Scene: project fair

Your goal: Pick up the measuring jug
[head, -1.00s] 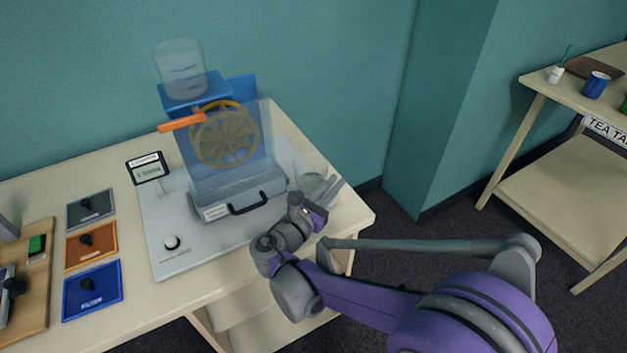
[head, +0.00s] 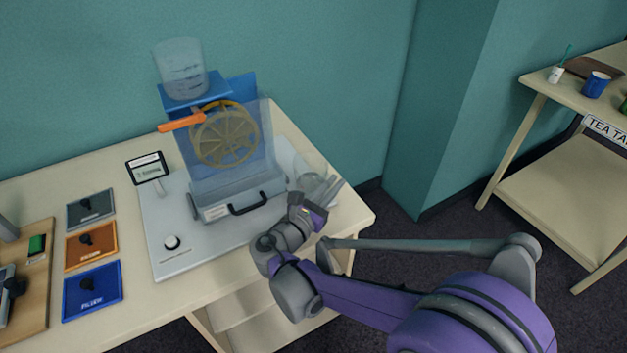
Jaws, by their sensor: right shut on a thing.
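The measuring jug (head: 309,181) looks like a clear, see-through vessel. It is at the right end of the grey base board, beside the water wheel machine. Its outline is faint, and my gripper partly hides it. My right gripper (head: 324,193) reaches it from the front right and is shut on it. I cannot tell whether the jug's bottom touches the board. My left gripper is not in view.
The machine (head: 235,185) has a yellow wheel, an orange spout and a clear graduated tank (head: 182,72) on top. A small display (head: 147,168) and a knob (head: 171,242) are left of it. Filter cards (head: 92,291) lie further left. A tea table (head: 548,86) stands at right.

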